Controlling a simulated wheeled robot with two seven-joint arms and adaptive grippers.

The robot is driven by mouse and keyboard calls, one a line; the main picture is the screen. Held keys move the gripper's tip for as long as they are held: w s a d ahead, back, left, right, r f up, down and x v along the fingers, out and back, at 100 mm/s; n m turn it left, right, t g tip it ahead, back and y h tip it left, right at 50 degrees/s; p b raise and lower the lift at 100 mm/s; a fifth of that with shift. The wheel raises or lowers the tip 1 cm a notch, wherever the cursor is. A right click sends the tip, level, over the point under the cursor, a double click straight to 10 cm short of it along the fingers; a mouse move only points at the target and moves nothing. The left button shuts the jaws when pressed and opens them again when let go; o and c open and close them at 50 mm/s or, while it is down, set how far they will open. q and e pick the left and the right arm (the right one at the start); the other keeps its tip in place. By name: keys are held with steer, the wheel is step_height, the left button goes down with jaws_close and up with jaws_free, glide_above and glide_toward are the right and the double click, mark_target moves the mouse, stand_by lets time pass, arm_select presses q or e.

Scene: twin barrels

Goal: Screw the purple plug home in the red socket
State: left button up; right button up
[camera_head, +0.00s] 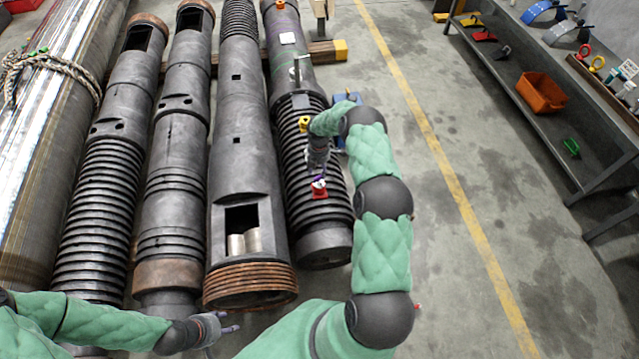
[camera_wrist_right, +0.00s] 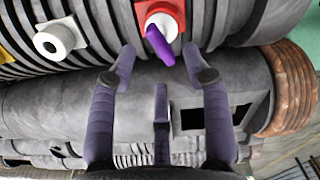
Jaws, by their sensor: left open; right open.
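The red socket (camera_head: 320,194) sits on the ribbed barrel at the right of the row in the head view. It also shows in the right wrist view (camera_wrist_right: 145,14), at the top. The purple plug (camera_wrist_right: 160,46) has a white round part against the socket and a purple grip slanting out. I cannot tell how deep it sits. My right gripper (camera_wrist_right: 159,62) is open, its fingers spread below and around the plug's grip without visible contact. In the head view, my right gripper (camera_head: 318,172) is just above the socket. My left gripper (camera_head: 230,325) is open and empty at the lower left.
A yellow fitting (camera_head: 304,123) sits further up the same barrel. A pale round fitting (camera_wrist_right: 54,40) is left of the socket in the right wrist view. Other barrels lie close on the left. A shelf with an orange bin (camera_head: 541,93) stands right; the floor between is clear.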

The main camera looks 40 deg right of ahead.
mark_target(319, 176)
steer(key=shift+f+b, duration=1.4)
steer(key=shift+f, duration=0.45)
steer(key=shift+f+b, duration=0.65)
steer(key=shift+f, duration=0.55)
